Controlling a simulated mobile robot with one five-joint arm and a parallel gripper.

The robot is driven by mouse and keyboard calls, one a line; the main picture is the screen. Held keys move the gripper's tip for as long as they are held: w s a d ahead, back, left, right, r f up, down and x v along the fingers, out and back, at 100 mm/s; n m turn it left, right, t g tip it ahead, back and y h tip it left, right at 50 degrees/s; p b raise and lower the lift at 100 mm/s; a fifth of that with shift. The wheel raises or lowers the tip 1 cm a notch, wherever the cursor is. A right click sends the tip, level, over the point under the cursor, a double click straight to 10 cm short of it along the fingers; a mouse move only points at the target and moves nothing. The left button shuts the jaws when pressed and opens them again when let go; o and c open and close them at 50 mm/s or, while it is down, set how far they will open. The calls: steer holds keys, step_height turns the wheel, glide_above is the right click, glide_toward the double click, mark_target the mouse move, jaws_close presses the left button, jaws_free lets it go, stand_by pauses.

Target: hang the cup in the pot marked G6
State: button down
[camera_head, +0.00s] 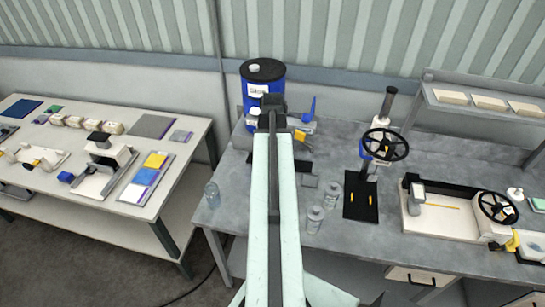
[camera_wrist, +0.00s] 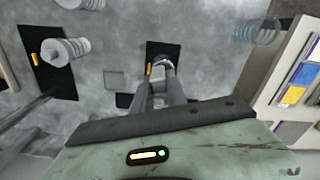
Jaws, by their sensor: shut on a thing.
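My gripper (camera_wrist: 161,84) reaches forward in the wrist view, its two fingers close together around a small, rounded grey-and-dark thing (camera_wrist: 163,64) at their tips. I cannot tell whether it is the cup. In the head view my gripper (camera_head: 270,108) is at the far end of my arm, in front of the blue drum, and what it holds is hidden. Clear lidded jars stand upright on the grey bench: one (camera_head: 332,193), a nearer one (camera_head: 315,219), and one at the left edge (camera_head: 211,194). No G6 mark is legible, so I cannot tell which pot bears it.
A blue drum (camera_head: 262,76) with a white label stands at the bench's back left. A press with a black handwheel (camera_head: 386,145) and a black base stands right of my arm. A white bench device (camera_head: 455,212) is farther right. A separate table (camera_head: 92,182) is left, across a gap.

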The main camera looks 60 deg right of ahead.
step_height(320, 180, down, 8)
steer(key=b, duration=0.8)
steer(key=shift+f, duration=0.15)
steer(key=c, duration=1.3)
jaws_free()
steer(key=shift+o, duration=0.2)
step_height(320, 180, up, 8)
steer(key=p, duration=0.8)
